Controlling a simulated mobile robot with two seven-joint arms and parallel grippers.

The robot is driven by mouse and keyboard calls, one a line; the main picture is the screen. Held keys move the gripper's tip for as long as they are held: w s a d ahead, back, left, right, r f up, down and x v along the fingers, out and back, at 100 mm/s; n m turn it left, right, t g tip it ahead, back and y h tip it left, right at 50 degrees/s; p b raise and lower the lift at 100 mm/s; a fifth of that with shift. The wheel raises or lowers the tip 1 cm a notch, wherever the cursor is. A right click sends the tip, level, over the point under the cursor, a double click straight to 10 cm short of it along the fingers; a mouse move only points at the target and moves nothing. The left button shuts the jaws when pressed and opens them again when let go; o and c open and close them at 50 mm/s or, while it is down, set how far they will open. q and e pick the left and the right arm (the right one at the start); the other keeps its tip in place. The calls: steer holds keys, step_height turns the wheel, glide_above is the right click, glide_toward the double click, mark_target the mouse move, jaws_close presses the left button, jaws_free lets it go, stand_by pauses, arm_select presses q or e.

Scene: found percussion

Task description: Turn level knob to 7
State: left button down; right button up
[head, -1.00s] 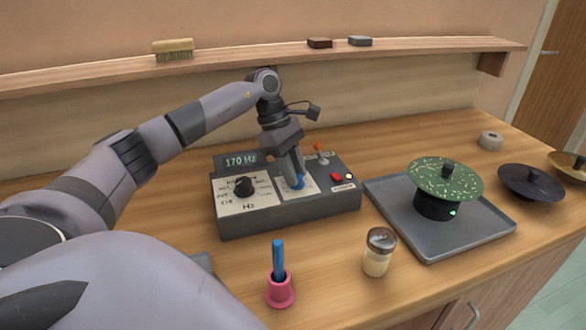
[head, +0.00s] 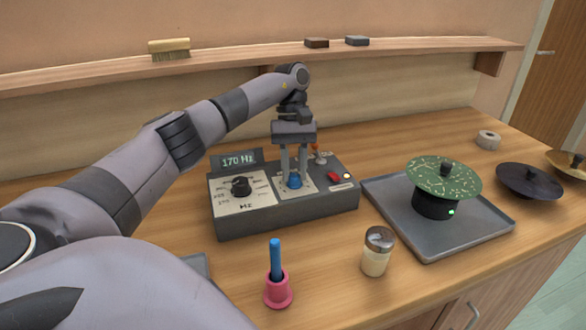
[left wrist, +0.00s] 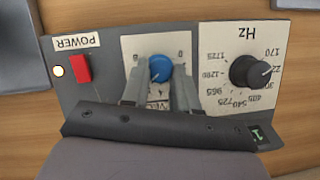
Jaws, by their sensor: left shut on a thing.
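The level knob (head: 294,181) is blue and sits on a pale scale plate on the grey control box (head: 285,216). My left gripper (head: 294,178) points down from above with its fingers on either side of the blue knob, shut on it. In the left wrist view the blue knob (left wrist: 159,69) shows between the two fingers (left wrist: 158,88), with a white pointer mark on it. Its scale is partly hidden by the fingers, so I cannot read the setting. My right gripper is not in view.
A tray (head: 470,238), a shaker (head: 377,252) and a pink holder (head: 278,290) stand nearby.

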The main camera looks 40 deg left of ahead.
arm_select(q)
steer(key=m, duration=0.1)
steer(key=m+y, duration=0.1)
steer(key=m, duration=0.1)
steer(key=shift+w+d+r+m+g, duration=0.1)
steer(key=shift+w+d+m+g, duration=0.05)
steer(key=shift+m+g, duration=0.2)
steer(key=shift+d+m+g+y+p, duration=0.1)
steer(key=shift+m+g+y+p, duration=0.45)
steer(key=shift+m, duration=1.2)
steer(key=c, duration=0.9)
jaws_free()
steer(key=shift+o, duration=0.2)
